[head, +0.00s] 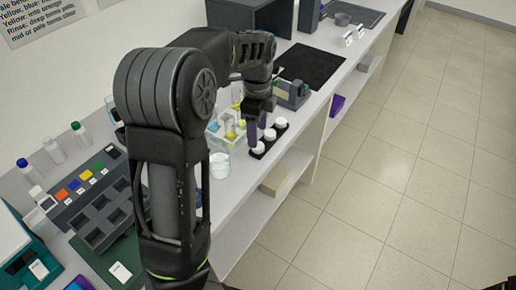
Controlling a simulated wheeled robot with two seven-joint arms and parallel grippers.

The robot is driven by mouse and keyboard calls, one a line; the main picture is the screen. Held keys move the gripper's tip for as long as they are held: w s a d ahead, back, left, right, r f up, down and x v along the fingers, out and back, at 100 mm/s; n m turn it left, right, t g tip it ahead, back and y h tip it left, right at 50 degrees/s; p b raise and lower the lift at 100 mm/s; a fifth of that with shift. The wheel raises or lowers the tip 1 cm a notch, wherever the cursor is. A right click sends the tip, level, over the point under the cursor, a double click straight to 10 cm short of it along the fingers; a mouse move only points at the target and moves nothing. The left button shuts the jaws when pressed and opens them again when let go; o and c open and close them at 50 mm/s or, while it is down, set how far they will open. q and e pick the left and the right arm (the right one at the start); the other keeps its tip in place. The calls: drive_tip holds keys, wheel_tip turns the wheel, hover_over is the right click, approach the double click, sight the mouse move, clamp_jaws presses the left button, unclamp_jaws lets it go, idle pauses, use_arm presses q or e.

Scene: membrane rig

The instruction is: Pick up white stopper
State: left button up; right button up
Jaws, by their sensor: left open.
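Three white stoppers stand in a row on a narrow black holder (258,156) near the front edge of the bench: a far one (281,122), a middle one (270,134) and a near one (258,148). My left gripper (256,138) points down just left of the row, close to the middle and near stoppers. It is open, with no stopper seen in it. Whether its fingers touch a stopper cannot be told at this size.
A clear container with yellow-topped items (229,134) stands left of the gripper, with a white round jar (219,165) nearer. A grey-green device (291,93) and black mat (312,68) lie beyond. A grey compartment tray (104,211) is at left. Open floor lies right.

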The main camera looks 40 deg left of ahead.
use_arm(q)
wheel_tip(320, 180, down, 5)
drive_tip(key=b, duration=0.4)
drive_tip(key=shift+w+f, duration=0.1)
drive_tip(key=shift+c, duration=0.6)
drive_tip(key=c, duration=1.1)
wheel_tip(320, 180, up, 10)
drive_tip(key=shift+r, duration=0.1)
idle(0.3)
